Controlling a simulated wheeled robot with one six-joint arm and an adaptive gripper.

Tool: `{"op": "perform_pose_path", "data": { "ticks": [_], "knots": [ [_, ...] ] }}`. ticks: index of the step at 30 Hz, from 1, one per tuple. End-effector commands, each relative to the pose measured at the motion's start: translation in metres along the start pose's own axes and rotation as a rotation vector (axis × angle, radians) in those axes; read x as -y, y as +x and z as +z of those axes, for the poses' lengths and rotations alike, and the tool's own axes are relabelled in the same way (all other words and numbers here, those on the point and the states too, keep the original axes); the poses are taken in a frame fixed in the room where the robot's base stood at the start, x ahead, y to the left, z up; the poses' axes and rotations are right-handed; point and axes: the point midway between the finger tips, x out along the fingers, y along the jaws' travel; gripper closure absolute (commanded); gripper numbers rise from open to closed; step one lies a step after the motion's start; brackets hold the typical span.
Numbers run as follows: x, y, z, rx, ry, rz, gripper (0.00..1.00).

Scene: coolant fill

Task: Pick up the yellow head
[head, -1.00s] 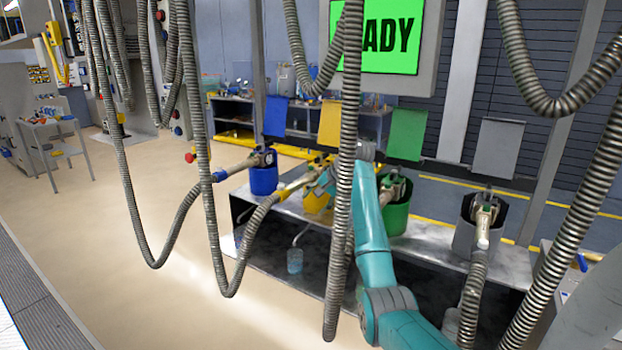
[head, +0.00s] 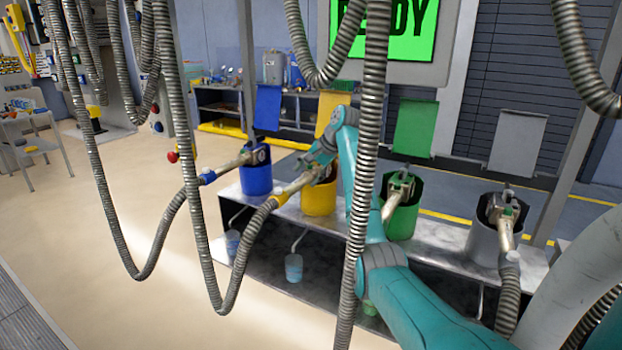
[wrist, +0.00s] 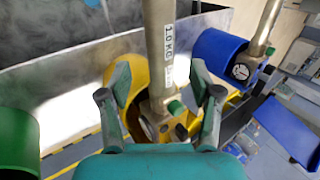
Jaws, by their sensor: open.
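The yellow head (head: 300,184) is a nozzle with a grey-beige barrel and a yellow collar on its hose. It rests in the yellow holder (head: 319,200) on the metal bench. In the wrist view the yellow head (wrist: 160,60) shows as a metal tube marked "1.0 KG", running between my open fingers. The yellow holder (wrist: 128,88) lies behind it. My gripper (wrist: 158,100) is open, with one finger on each side of the head; I cannot tell whether they touch it. In the head view my gripper (head: 318,160) is just above the head and partly hides it.
A blue holder (head: 256,180) with its head stands to the left. A green holder (head: 402,220) and a grey holder (head: 484,245) with their heads stand to the right. Hanging ribbed hoses (head: 368,150) cross in front of my arm. The bench (head: 440,245) has little free room between holders.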

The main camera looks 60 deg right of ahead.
Motion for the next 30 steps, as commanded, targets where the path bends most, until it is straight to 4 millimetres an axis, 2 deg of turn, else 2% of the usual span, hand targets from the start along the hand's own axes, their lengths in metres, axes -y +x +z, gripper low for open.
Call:
{"op": "perform_pose_path", "data": {
  "ticks": [7,15,25,26,30],
  "knots": [
    [0.0,0.018,0.001,0.001,-0.001,0.001,0.36],
    [0.0,0.053,0.001,0.001,0.0,0.002,0.36],
    [0.001,0.06,0.001,0.0,0.0,0.0,0.36],
    [0.001,0.06,0.001,0.0,0.0,0.0,0.41],
    [0.001,0.06,0.001,0.0,0.0,0.0,0.76]
  ]
}}
